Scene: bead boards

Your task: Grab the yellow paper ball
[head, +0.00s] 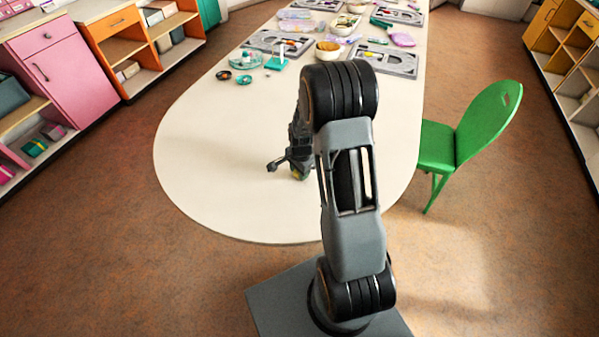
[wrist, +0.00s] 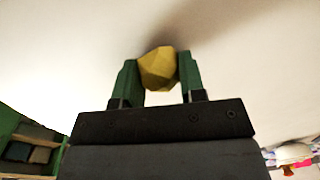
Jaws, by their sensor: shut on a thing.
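The yellow paper ball (wrist: 158,68) is a faceted, crumpled lump. In the wrist view it sits between the two green fingers of my gripper (wrist: 160,76), which are shut on it from both sides. In the head view my gripper (head: 299,170) is low over the near part of the white table (head: 230,190). Only a small yellowish bit of the ball (head: 297,175) shows there, partly hidden by the gripper. I cannot tell whether the ball touches the table.
The near table around my gripper is clear. A green chair (head: 480,125) stands at the table's right side. Shelves line the left and right walls.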

